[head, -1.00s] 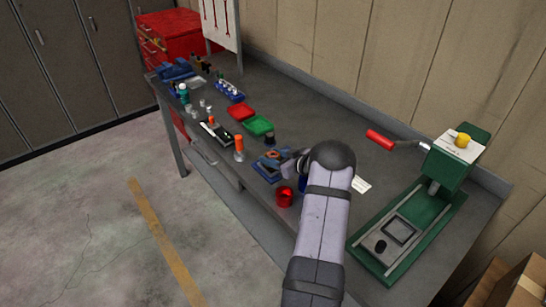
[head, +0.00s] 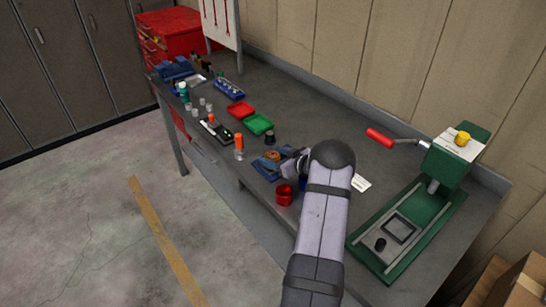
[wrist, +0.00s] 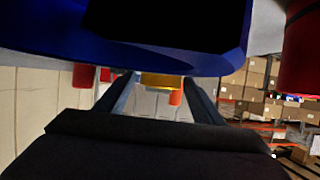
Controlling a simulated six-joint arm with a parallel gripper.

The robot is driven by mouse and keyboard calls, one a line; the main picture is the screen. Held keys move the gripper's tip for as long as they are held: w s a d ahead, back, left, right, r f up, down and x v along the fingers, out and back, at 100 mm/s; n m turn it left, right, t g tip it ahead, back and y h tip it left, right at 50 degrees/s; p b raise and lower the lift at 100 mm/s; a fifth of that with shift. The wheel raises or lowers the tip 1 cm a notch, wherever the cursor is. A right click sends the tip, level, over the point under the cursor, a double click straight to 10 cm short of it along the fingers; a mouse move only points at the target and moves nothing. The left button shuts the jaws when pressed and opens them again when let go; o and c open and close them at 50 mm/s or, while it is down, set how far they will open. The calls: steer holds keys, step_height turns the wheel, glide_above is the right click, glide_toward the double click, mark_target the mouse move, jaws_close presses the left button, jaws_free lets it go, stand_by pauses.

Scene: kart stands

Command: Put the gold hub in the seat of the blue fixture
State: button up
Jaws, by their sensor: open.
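The gold hub (head: 272,156) shows as a small orange-gold round piece at the blue fixture (head: 266,174), near the bench's front edge. Whether it sits fully in the seat I cannot tell. My gripper (head: 283,160) is open, low and just right of the hub, partly hidden by my arm. In the wrist view, my gripper's fingers (wrist: 158,98) stand apart, with a gold piece (wrist: 160,80), apparently the hub, showing between them. A large blue shape covers the top of that view; I cannot tell what it is.
A red cup (head: 284,195) stands close in front of my gripper, with a blue piece (head: 303,184) partly behind my arm. An orange-topped bottle (head: 239,146) and green tray (head: 259,124) lie left. A green press (head: 450,165) stands right.

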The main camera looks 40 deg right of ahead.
steer(key=shift+s+d+r, duration=0.1)
steer(key=shift+s, duration=0.25)
steer(key=a+b+v, duration=0.1)
steer(key=b+v, duration=0.1)
steer(key=v, duration=0.9)
steer(key=shift+d+b, duration=0.35)
steer(key=shift+d, duration=0.05)
steer(key=shift+s+r, duration=0.1)
steer(key=shift+s, duration=0.05)
steer(key=w+a+r+g+h, duration=0.2)
steer(key=w+a+h, duration=0.1)
steer(key=w+a, duration=0.25)
steer(key=s+a+m+g+h, duration=0.1)
steer(key=a+m+g+h, duration=0.1)
steer(key=a, duration=0.5)
steer(key=s+a+f+g+y, duration=0.2)
steer(key=s+a+g, duration=0.2)
steer(key=s+a, duration=0.8)
steer(key=s+a+f+n+g+y, duration=0.1)
steer(key=s+a+g, duration=0.4)
steer(key=s+a, duration=0.7)
steer(key=shift+s+a+f+y, duration=0.4)
steer(key=shift+a+f, duration=0.05)
steer(key=shift+f, duration=0.05)
